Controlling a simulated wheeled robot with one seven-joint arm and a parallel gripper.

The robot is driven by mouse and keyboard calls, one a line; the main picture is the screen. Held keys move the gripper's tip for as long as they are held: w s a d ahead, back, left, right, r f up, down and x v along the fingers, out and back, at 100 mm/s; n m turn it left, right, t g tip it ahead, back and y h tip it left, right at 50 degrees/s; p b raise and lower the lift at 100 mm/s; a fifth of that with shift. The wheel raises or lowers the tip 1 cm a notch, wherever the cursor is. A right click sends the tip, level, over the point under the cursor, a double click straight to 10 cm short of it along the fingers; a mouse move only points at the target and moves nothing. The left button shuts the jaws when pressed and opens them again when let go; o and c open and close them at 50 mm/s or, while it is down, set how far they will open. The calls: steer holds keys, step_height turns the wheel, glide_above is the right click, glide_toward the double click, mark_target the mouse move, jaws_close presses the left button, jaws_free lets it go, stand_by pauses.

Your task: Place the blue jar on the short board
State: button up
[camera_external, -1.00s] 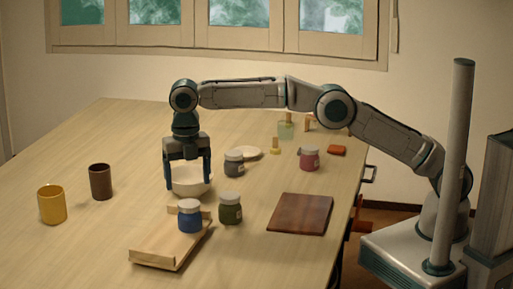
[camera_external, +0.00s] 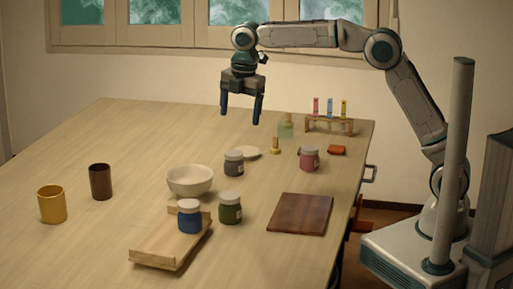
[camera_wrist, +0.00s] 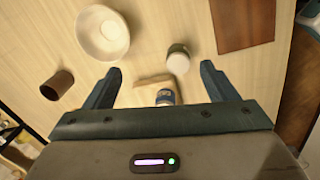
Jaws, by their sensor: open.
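The blue jar (camera_external: 189,218), with a pale lid, stands upright on a light wooden board (camera_external: 160,243) with raised ends, near the board's far end. In the wrist view the blue jar (camera_wrist: 165,97) is partly hidden by my gripper's body. A flat dark brown board (camera_external: 300,214) lies to the right with nothing on it. I cannot tell for sure which board is called short. My gripper (camera_external: 240,117) is open and empty, high above the back of the table and apart from the jar. Its spread fingers show in the wrist view (camera_wrist: 160,70).
A green jar (camera_external: 230,208) stands close right of the blue jar, with a cream bowl (camera_external: 190,182) behind. Yellow (camera_external: 52,205) and brown (camera_external: 100,182) cups stand left. Grey (camera_external: 234,164) and pink (camera_external: 309,159) jars and a vial rack (camera_external: 330,124) stand farther back.

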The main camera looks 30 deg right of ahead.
steer(key=s+d+r+m+t, duration=0.15)
steer(key=d+m, duration=0.45)
steer(key=d, duration=0.6)
steer(key=s+d+r+m, duration=0.15)
steer(key=d+m, duration=0.35)
steer(key=d, duration=0.6)
steer(key=s+d+f+m, duration=0.4)
steer(key=s+d+m, duration=0.2)
steer(key=s+d, duration=0.2)
steer(key=s+d+f+m+t, duration=0.1)
steer(key=s+d+f+m, duration=0.4)
steer(key=s+d+m, duration=0.2)
steer(key=shift+s+d+h, duration=0.3)
steer(key=shift+s+d, duration=0.5)
steer(key=shift+d, duration=0.1)
